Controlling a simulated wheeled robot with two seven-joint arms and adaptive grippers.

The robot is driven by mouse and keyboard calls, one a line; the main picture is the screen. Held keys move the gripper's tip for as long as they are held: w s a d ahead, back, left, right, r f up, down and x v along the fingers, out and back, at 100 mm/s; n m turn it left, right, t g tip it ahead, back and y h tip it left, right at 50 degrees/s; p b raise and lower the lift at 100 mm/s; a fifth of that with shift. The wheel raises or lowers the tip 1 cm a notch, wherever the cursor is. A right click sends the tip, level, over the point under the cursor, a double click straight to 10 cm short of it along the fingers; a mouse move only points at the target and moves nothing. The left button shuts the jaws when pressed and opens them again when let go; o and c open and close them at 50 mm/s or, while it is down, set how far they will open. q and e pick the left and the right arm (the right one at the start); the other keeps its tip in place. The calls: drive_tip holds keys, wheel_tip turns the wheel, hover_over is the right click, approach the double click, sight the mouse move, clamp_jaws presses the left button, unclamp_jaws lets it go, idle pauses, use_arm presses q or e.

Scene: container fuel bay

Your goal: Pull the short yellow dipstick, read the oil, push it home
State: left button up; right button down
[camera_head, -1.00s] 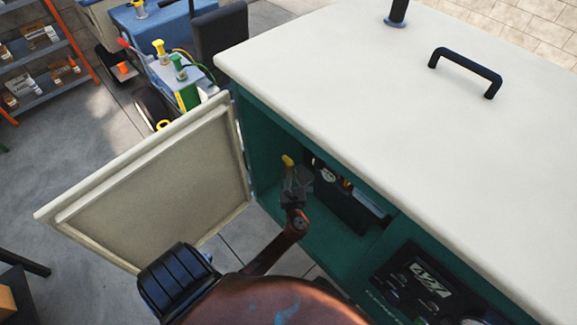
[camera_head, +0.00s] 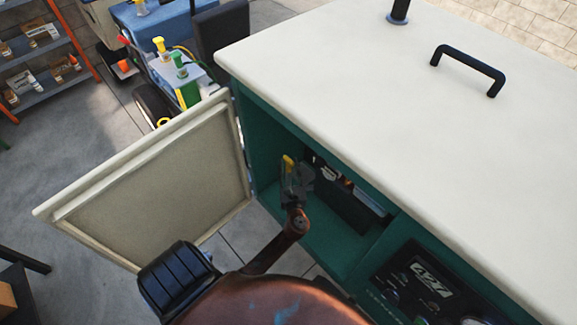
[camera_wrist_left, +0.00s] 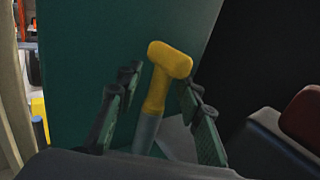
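The short yellow dipstick (camera_head: 289,162) stands inside the green compartment, near its left wall. In the left wrist view its yellow T-shaped handle (camera_wrist_left: 168,62) rises from a grey tube (camera_wrist_left: 146,133), tilted a little to the right. My left gripper (camera_head: 298,182) is inside the compartment at the handle. In the left wrist view my left gripper (camera_wrist_left: 158,112) is open, with one finger on each side of the handle's stem and gaps showing beside it. The lower tube is partly hidden by the gripper body. My right gripper is not in view.
The cream door (camera_head: 150,190) hangs open left of the compartment. A cream lid (camera_head: 400,110) with a black handle (camera_head: 468,68) overhangs it. A dark unit (camera_head: 340,203) sits right of my gripper. A control panel (camera_head: 425,285) is at lower right.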

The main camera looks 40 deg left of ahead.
use_arm(q)
drive_tip(key=v, duration=1.2)
idle(0.4)
